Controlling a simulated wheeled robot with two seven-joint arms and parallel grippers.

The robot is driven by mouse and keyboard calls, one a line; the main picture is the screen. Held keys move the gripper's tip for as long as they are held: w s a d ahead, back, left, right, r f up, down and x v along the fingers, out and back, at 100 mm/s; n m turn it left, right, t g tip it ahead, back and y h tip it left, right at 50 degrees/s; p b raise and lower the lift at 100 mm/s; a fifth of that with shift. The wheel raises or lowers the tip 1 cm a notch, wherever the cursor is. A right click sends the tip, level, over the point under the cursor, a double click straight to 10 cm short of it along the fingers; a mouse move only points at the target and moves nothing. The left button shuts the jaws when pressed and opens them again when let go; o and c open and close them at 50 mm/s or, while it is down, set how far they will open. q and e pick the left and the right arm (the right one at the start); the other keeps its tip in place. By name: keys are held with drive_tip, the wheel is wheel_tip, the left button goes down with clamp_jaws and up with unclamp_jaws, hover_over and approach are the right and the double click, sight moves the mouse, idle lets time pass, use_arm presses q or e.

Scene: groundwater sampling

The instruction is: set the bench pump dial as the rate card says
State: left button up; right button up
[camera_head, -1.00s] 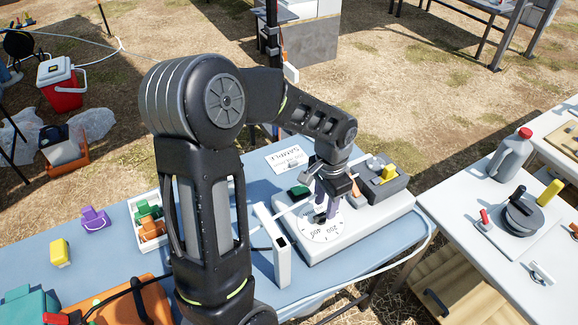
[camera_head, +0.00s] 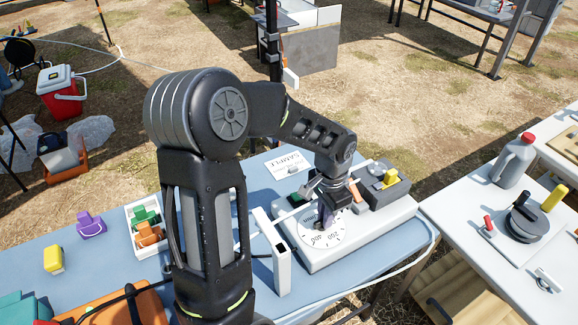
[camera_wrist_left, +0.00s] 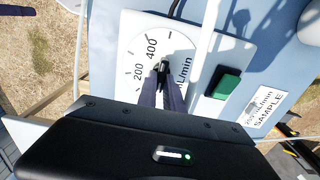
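The pump dial (camera_head: 308,236) is a white disc on the white bench pump (camera_head: 375,222). In the left wrist view the dial (camera_wrist_left: 140,52) shows 200, 400 and mL/min. My left gripper (camera_head: 327,224) reaches down over the dial. In the left wrist view its fingers (camera_wrist_left: 164,82) are close together around a small dark knob (camera_wrist_left: 163,66) at the dial's middle; they hide much of it. The rate card (camera_head: 287,164) lies behind the pump. In the left wrist view the card (camera_wrist_left: 263,107) reads mL/min and SAMPLE; its number is hard to read. My right gripper is out of view.
A green switch (camera_wrist_left: 229,84) sits beside the dial. A white upright block (camera_head: 282,268) stands left of the pump. A grey block with a yellow part (camera_head: 389,178) is on the pump's far end. A tray (camera_head: 131,225) of coloured pieces stands left. A pale hose runs along the bench.

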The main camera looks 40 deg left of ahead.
use_arm(q)
clamp_jaws()
drive_tip(key=m+p, duration=0.1)
drive_tip(key=m, duration=0.1)
drive_tip(key=m+p, duration=0.1)
drive_tip(key=m, duration=0.1)
drive_tip(key=shift+s+d+r, duration=0.1)
drive_tip(key=shift+s+r, duration=0.05)
drive_tip(key=shift+r, duration=0.05)
drive_tip(key=m+p, duration=0.1)
drive_tip(key=m, duration=0.1)
drive_tip(key=m+p, duration=0.1)
drive_tip(key=m, duration=0.2)
drive_tip(key=m+p, duration=0.1)
drive_tip(key=m, duration=0.2)
drive_tip(key=shift+s+d, duration=0.15)
drive_tip(key=shift+s, duration=0.1)
drive_tip(key=shift+m+p, duration=0.45)
drive_tip(key=shift+m, duration=0.25)
drive_tip(key=shift+f+m, duration=0.2)
drive_tip(key=shift+m, duration=0.3)
drive_tip(key=o, duration=0.6)
unclamp_jaws()
drive_tip(key=shift+o, duration=0.2)
